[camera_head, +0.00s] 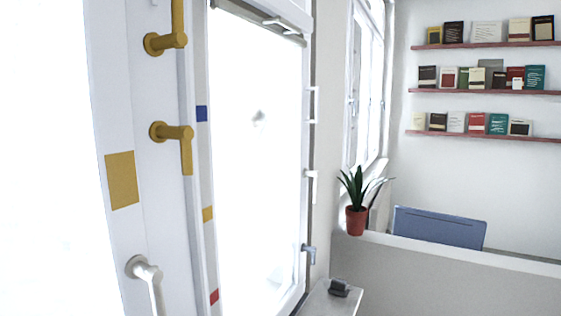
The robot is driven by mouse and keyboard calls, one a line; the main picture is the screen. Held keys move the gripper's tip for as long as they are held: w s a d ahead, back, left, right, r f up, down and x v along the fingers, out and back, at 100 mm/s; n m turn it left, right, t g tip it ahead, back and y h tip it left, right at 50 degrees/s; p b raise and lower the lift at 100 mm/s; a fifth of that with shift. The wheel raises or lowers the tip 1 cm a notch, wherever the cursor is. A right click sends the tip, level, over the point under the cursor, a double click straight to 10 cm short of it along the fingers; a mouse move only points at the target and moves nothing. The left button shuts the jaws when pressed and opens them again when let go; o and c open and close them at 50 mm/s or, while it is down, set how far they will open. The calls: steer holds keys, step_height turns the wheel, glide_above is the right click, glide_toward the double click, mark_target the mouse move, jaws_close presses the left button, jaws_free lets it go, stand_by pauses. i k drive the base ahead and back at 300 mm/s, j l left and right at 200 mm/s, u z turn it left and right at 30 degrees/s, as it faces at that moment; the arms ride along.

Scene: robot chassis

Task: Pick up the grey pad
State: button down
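A small dark grey object (340,287) lies on a narrow white ledge or tabletop (318,302) at the bottom of the head view, right of centre. It may be the grey pad, but it is too small to tell its exact shape. My gripper is not in view, so its place relative to the object cannot be seen.
A low white partition (440,285) stands to the right, with a potted plant (356,220) on its top and a blue-grey panel (438,228) behind it. Windows with handles (180,135) fill the left. Wall shelves (485,91) hold several books.

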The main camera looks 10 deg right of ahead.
mark_target(338, 286)
steer(key=i+l+u, duration=0.1)
steer(key=i+l, duration=0.2)
steer(key=i+l+u, duration=0.1)
steer(key=i+l, duration=0.15)
steer(key=l, duration=0.15)
steer(key=i+l+u, duration=0.1)
steer(key=i+l, duration=0.2)
steer(key=i+l+u, duration=0.1)
steer(key=i+l, duration=0.15)
steer(key=l, duration=0.2)
steer(key=i+l+u, duration=0.1)
steer(key=l, duration=0.35)
steer(key=i+l+u, duration=0.1)
steer(key=i+l, duration=0.25)
steer(key=l, duration=0.1)
